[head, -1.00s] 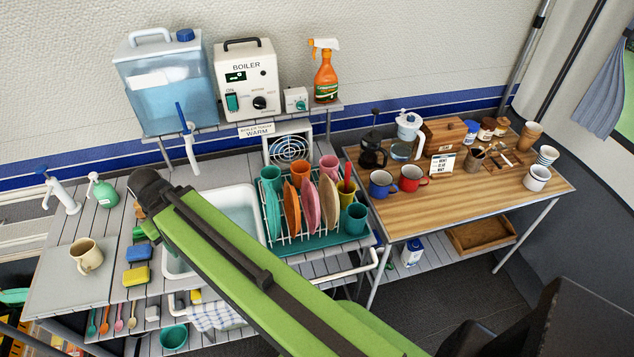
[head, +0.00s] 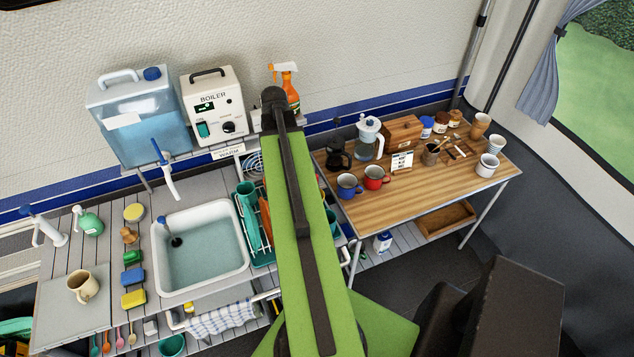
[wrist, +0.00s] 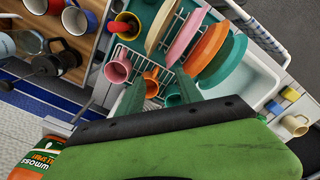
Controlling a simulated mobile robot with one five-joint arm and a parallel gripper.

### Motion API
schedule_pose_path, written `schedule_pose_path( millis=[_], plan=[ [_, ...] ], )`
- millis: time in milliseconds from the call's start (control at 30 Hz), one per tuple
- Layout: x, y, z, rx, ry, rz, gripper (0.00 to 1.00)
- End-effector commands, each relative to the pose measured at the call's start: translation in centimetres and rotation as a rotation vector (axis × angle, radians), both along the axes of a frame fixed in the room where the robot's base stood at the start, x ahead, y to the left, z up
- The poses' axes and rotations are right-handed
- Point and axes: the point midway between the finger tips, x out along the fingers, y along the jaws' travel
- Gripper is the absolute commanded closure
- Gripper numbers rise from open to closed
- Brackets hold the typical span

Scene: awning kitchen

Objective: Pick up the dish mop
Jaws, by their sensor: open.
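I cannot pick out the dish mop with certainty. A thin item with a blue tip and dark round end (head: 170,232) leans in the sink (head: 200,283), too small to identify. In the wrist view, a red-and-yellow item (wrist: 124,27) stands at the dish rack's edge; I cannot tell what it is. My gripper (wrist: 160,76) is open and empty, its two green fingers spread above the dish rack (wrist: 171,50). In the head view my raised arm hides the gripper and much of the rack.
Sponges (head: 133,277), a green bottle (head: 89,222) and a beige mug (head: 83,287) stand left of the sink. A water tank (head: 137,115), boiler (head: 213,105) and spray bottle (head: 289,90) line the back shelf. Mugs and jars crowd the wooden table (head: 400,207).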

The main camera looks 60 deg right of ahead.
Motion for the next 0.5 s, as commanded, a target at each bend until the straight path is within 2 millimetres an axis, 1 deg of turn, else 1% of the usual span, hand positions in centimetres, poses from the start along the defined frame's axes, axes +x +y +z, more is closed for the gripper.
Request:
schedule_pose_path(
  millis=[33, 100, 200, 300, 433, 500],
  plan=[
    [-2.5, -2.8, 2.0, 0.0, 0.0, -0.003, 0.57],
    [-5.2, -5.3, 2.8, 0.0, 0.0, 0.009, 0.57],
    [-7.6, -7.2, 3.3, 0.0, -0.001, 0.023, 0.57],
    [-8.4, -7.8, 3.2, 0.0, -0.001, 0.03, 0.57],
    [-8.4, -7.8, 2.7, 0.0, 0.0, 0.032, 0.57],
    [-8.4, -7.8, 2.0, 0.0, 0.0, 0.031, 0.57]
  ],
)
